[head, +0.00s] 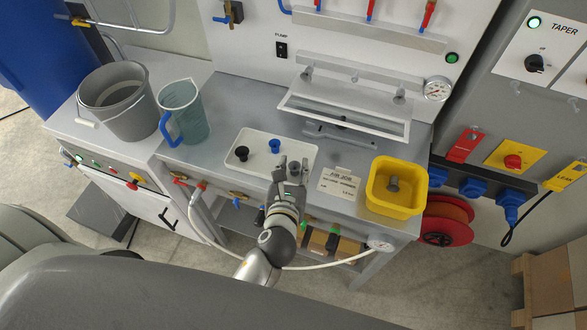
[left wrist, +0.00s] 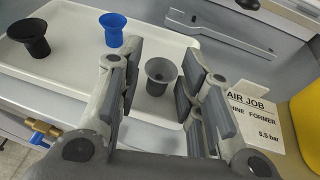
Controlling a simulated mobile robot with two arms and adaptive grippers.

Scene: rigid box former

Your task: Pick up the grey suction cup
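The grey suction cup (left wrist: 158,76) stands on the white tray (left wrist: 66,79), at its right end, and lies between the fingers of my left gripper (left wrist: 154,80) in the left wrist view. The fingers are open, with a gap on either side of the cup. In the head view the left gripper (head: 292,166) reaches over the tray's right end, and the cup (head: 295,168) shows partly between the fingers. A black cup (left wrist: 30,36) and a blue cup (left wrist: 113,27) stand on the same tray, to the left. My right gripper is not in view.
A yellow bin (head: 396,188) holding a grey piece stands at the right of the bench. A paper sign (head: 339,185) lies between bin and tray. A blue-handled jug (head: 184,110) and a grey bucket (head: 118,100) stand at the left. A metal frame (head: 345,108) is behind.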

